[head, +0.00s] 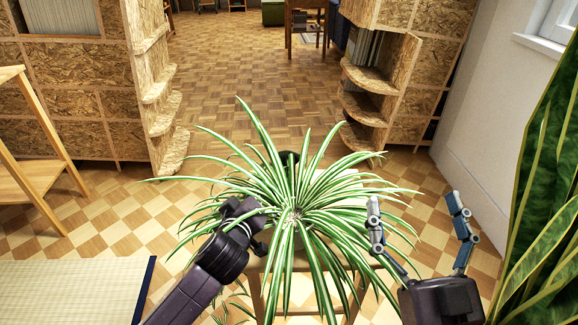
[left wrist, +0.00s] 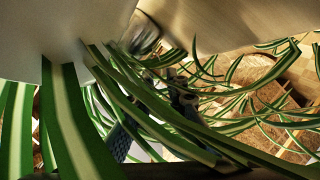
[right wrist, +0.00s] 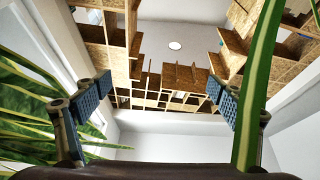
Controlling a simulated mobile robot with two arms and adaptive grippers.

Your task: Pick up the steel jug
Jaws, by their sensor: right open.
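I cannot make out a steel jug for certain. A shiny, glass-like or metallic shape (left wrist: 143,35) shows at the top of the left wrist view, partly behind leaves; it may be the jug. A spider plant (head: 297,205) stands on a small wooden stand (head: 300,264) and hides most of its top. My left gripper (head: 258,222) is among the plant's left leaves, its fingers partly covered in both views, so its opening is unclear. My right gripper (head: 413,204) is open and empty, fingers pointing up, right of the plant. It also shows open in the right wrist view (right wrist: 160,98).
A small dark object (head: 288,158) shows behind the leaves. Large broad leaves (head: 545,200) stand close on the right. A wooden rack (head: 35,165) and a pale mat (head: 75,290) are at left. OSB shelves flank a clear parquet floor (head: 245,95) beyond.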

